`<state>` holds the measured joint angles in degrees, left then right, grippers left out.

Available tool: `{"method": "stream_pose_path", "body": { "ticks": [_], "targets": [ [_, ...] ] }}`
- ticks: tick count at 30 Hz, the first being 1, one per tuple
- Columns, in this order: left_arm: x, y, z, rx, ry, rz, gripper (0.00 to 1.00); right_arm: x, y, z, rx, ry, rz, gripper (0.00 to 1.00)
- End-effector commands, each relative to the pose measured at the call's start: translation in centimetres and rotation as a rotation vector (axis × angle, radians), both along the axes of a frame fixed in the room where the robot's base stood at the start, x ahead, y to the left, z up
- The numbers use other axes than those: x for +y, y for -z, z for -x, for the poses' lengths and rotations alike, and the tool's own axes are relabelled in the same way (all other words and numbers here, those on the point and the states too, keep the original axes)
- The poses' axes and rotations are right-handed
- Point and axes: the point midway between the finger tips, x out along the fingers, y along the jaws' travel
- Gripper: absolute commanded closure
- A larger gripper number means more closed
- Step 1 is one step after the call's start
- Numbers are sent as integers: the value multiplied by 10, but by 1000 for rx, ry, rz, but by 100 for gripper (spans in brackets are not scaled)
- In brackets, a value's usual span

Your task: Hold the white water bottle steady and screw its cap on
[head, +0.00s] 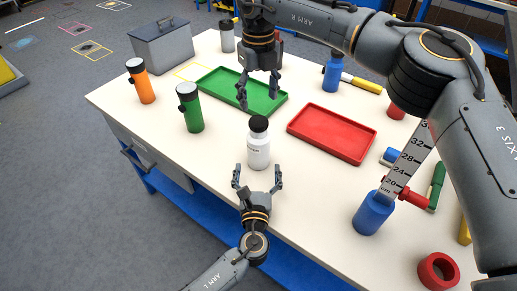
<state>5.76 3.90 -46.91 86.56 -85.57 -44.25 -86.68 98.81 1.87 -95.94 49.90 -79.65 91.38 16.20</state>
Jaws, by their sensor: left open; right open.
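The white water bottle (258,151) stands upright near the front edge of the table. Its black cap (258,124) sits on its top; I cannot tell how tightly. My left gripper (257,172) is open in front of the bottle, with its two fingers spread towards the bottle's lower part. I cannot tell whether they touch it. My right gripper (258,100) is open, with its fingers pointing down above and behind the cap, over the green tray as seen here. Nothing is in it.
A green tray (215,78) and a red tray (345,153) lie behind the bottle. Green (190,110) and orange (141,82) bottles stand left, with a grey toolbox (163,48) behind. A blue cylinder (372,214) and a ruler stand right. The table around the white bottle is clear.

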Motion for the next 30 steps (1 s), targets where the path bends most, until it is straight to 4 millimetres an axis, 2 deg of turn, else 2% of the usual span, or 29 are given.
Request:
{"method": "stream_pose_path", "body": {
  "ticks": [3, 9, 15, 24, 25, 26, 30],
  "targets": [
    [-1, -1, -25, -2, -1, 0, 11, 0, 0, 0, 0, 0, 0, 34],
    [-2, -1, -55, -1, -1, 0, 11, 0, 0, 0, 0, 0, 0, 34],
    [-3, 0, -68, 0, 0, 1, 11, 0, 0, 0, 0, 0, 0, 34],
    [-3, 0, -70, 1, 0, 2, 11, 0, 0, 0, 0, 0, 0, 34],
    [-3, 0, -70, 1, 0, 2, 13, 0, 0, 0, 0, 0, 0, 34],
    [-3, 0, -70, 1, 0, 1, 19, 0, 0, 0, 0, 0, 0, 34],
    [-3, 0, -70, 0, 0, 1, 47, 0, 0, 0, 0, 0, 0, 34]
  ]
}}
